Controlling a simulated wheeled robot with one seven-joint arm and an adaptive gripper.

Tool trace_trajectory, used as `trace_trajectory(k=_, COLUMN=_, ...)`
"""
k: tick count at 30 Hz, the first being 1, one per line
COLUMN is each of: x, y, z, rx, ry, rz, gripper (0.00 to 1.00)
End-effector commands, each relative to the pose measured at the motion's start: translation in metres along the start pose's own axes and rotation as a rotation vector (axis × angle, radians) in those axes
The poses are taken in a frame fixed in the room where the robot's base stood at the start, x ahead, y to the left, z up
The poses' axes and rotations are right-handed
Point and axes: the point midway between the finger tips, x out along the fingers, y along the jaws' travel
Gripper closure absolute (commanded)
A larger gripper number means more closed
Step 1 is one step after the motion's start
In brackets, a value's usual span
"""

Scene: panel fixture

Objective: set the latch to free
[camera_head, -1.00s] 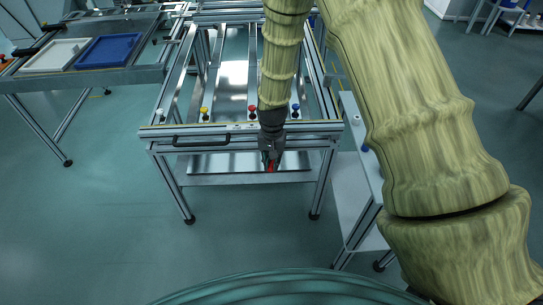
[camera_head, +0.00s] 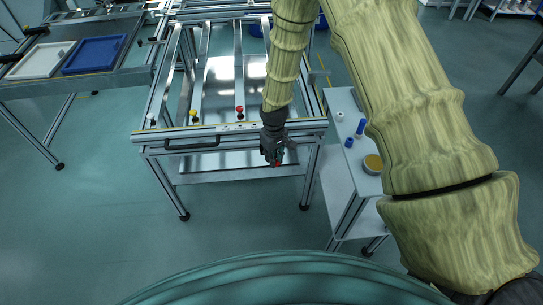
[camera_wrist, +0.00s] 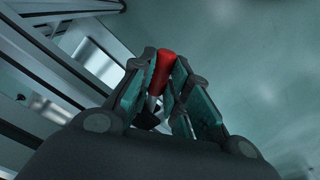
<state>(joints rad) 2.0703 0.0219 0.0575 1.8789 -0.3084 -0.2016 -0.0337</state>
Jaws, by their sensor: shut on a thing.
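A red handle (camera_wrist: 164,70) with a short metal shaft and a dark part at its lower end sits between my fingers in the wrist view. I take it to be the latch handle. My gripper (camera_wrist: 167,64) is shut on it, one finger on each side. In the head view my gripper (camera_head: 276,160) points down at the front right of the panel fixture (camera_head: 240,128), just below its front rail. Only a small bit of red shows at the fingertips there. The fingers hide much of the handle, and I cannot read the latch's setting.
A yellow knob (camera_head: 193,113) and a red knob (camera_head: 240,109) stand behind the front rail. A black bar handle (camera_head: 191,143) is on the front left. A white side table (camera_head: 345,185) with small blue items stands close at the right. Trays lie on a bench at the left.

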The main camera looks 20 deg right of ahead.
Motion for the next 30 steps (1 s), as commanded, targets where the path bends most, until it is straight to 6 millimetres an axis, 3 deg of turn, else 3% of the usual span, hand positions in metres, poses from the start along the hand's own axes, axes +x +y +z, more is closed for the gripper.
trace_trajectory(k=22, x=-0.0001, y=0.0060, z=0.0001, rx=-0.084, ry=-0.001, rz=0.001, gripper=1.00)
trace_trajectory(k=23, x=-0.0002, y=0.0061, z=0.0001, rx=-0.084, ry=-0.001, rz=0.001, gripper=0.77)
trace_trajectory(k=25, x=-0.0001, y=0.0059, z=0.0000, rx=-0.083, ry=0.000, rz=0.001, gripper=0.64)
trace_trajectory(k=30, x=-0.0001, y=0.0055, z=-0.0001, rx=-0.082, ry=0.000, rz=0.001, gripper=0.61)
